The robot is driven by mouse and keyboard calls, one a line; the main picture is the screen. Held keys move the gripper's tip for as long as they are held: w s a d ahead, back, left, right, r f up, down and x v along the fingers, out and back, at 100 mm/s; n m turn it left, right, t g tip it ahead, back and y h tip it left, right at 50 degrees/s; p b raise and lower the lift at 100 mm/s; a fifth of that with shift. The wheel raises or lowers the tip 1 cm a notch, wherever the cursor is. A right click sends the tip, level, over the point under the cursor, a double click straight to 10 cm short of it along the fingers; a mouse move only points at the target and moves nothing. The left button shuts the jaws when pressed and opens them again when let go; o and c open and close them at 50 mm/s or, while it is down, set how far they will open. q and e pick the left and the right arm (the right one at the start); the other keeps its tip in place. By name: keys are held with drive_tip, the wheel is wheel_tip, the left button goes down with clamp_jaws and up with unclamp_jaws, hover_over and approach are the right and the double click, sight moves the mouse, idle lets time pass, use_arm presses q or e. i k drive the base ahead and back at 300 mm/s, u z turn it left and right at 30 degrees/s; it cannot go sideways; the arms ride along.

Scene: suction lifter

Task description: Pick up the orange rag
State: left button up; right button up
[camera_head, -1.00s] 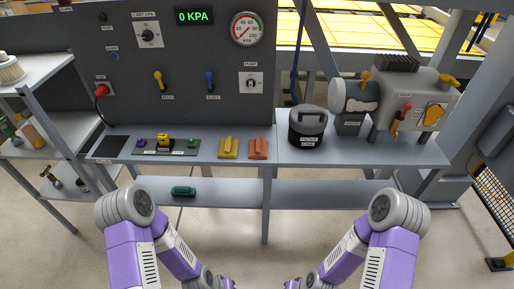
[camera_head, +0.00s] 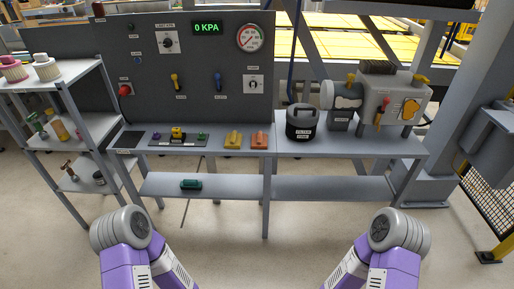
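The orange rag (camera_head: 259,140) lies folded on the grey workbench top, just left of the bench's middle post. A similar yellow rag (camera_head: 233,139) lies close to its left, apart from it. Both of my arms reach in at the bottom of the head view, well short of the bench. Their grippers are below the picture's edge, so neither shows.
A black filter canister (camera_head: 301,124) stands right of the orange rag. A small tray (camera_head: 179,139) with coloured pieces lies to the left. A green object (camera_head: 191,184) is on the lower shelf. A pump (camera_head: 385,101) stands at the right end. The floor before the bench is clear.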

sight(259, 140)
drive_tip(key=u, duration=0.35)
drive_tip(key=i, duration=0.95)
drive_tip(key=u, duration=0.1)
